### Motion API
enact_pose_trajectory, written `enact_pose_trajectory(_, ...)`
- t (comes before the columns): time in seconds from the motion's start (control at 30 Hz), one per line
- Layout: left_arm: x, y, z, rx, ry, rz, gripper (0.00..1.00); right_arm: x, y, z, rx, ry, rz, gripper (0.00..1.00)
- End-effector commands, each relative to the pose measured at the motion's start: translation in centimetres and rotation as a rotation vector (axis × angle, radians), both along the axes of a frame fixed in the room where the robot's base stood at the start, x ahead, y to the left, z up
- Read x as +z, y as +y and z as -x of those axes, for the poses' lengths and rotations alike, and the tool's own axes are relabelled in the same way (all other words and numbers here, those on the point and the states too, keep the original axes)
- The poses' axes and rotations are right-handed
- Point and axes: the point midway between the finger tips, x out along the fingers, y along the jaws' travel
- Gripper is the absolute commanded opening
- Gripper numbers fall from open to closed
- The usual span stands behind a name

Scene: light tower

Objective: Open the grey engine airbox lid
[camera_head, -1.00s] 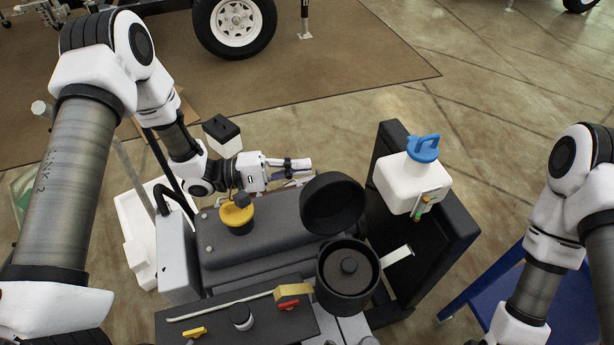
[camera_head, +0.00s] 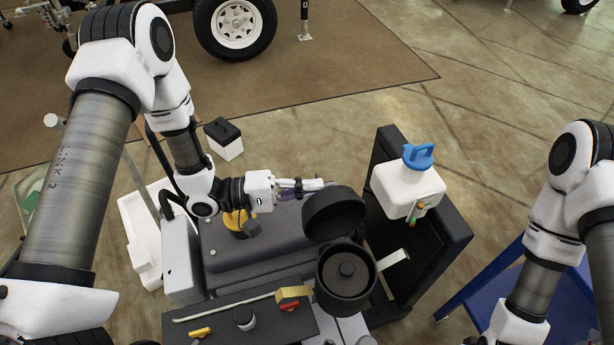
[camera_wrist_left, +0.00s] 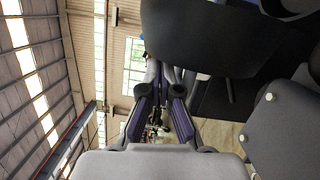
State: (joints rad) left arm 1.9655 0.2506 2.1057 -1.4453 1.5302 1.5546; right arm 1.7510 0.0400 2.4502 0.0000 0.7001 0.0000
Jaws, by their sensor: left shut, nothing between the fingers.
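The grey airbox (camera_head: 346,290) is a round, dark open cup with a round knob-like part inside. Its lid (camera_head: 335,215) stands raised and tilted on the cup's far side, and the cup's mouth is uncovered. My left gripper (camera_head: 322,185) is shut and empty at the far left edge of the lid; I cannot tell whether it touches. In the left wrist view the closed fingers (camera_wrist_left: 162,85) point toward the lid's dark curved side (camera_wrist_left: 225,40), which hides what lies beyond. My right arm enters at the right, its gripper out of frame.
A yellow cap (camera_head: 232,222) sits on the engine cover (camera_head: 260,260) under my left forearm. A white tank with a blue cap (camera_head: 418,156) stands right of the airbox by a black panel (camera_head: 450,235). A control panel (camera_head: 235,325) is in front. A blue stand (camera_head: 490,290) is right.

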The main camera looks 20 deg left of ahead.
Motion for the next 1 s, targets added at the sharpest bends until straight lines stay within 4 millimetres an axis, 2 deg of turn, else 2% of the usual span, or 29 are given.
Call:
enact_pose_trajectory(0.37, -0.2, 0.5, 0.1, 0.003, 0.001, 0.002, 0.0, -0.2, 0.0, 0.0, 0.0, 0.001, 0.0, 0.0)
enact_pose_trajectory(0.47, -0.2, 1.9, 0.5, 0.006, 0.001, 0.003, 0.0, -0.2, 0.0, 0.0, 0.0, 0.001, 0.0, 0.0)
enact_pose_trajectory(0.8, -0.5, 9.0, 3.1, 0.008, -0.002, 0.003, 0.0, -0.2, 0.0, 0.0, 0.0, 0.001, 0.0, 0.0)
enact_pose_trajectory(1.0, -0.6, 11.1, 3.9, 0.002, 0.0, 0.002, 0.0, -0.2, 0.0, 0.0, 0.0, 0.001, 0.0, 0.0)
